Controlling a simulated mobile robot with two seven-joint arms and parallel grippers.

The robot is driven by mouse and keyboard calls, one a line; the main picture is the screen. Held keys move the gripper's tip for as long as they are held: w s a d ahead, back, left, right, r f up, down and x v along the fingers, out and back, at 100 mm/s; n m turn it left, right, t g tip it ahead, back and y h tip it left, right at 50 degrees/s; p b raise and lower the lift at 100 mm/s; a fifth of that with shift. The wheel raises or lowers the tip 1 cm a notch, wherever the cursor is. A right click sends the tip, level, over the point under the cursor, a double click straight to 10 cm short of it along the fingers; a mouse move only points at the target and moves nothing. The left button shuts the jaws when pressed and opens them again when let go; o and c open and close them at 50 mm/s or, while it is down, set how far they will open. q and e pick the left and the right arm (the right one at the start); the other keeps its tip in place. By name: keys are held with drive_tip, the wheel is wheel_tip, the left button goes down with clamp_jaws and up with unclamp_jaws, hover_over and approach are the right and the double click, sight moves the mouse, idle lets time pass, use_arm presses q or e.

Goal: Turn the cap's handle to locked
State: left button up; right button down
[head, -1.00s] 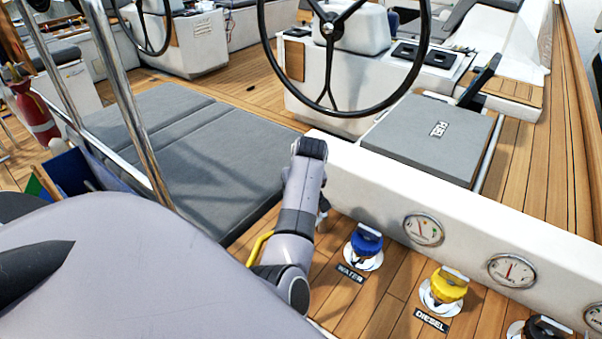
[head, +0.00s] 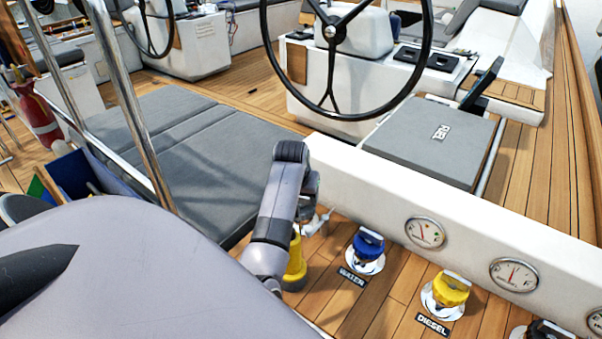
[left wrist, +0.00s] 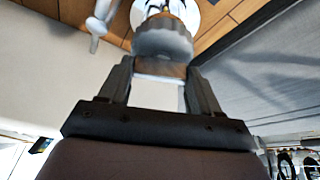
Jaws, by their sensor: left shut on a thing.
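My left gripper (left wrist: 160,72) is shut on a pale flat piece (left wrist: 157,95), which looks like the handle of a grey round cap (left wrist: 163,40). The cap is blurred, and whether its handle stands at locked cannot be told. A white round base shows beyond it. In the head view my left arm hides the fingertips. A yellow upright body (head: 295,265) stands partly behind that arm, by a silver lever-like fitting (head: 318,222). A blue cap (head: 368,244) is by the WATER label and a yellow cap (head: 451,289) by the DIESEL label. My right gripper is not seen.
A white coaming (head: 370,190) with round gauges (head: 425,232) runs behind the caps. A black cap (head: 540,330) is cut off at the lower right. Grey cushions (head: 170,150) lie left, and a steering wheel (head: 425,50) stands at the back.

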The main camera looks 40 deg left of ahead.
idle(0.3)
use_arm(q)
drive_tip(key=o, duration=1.1)
drive_tip(key=shift+c, duration=0.2)
drive_tip(key=v, duration=0.7)
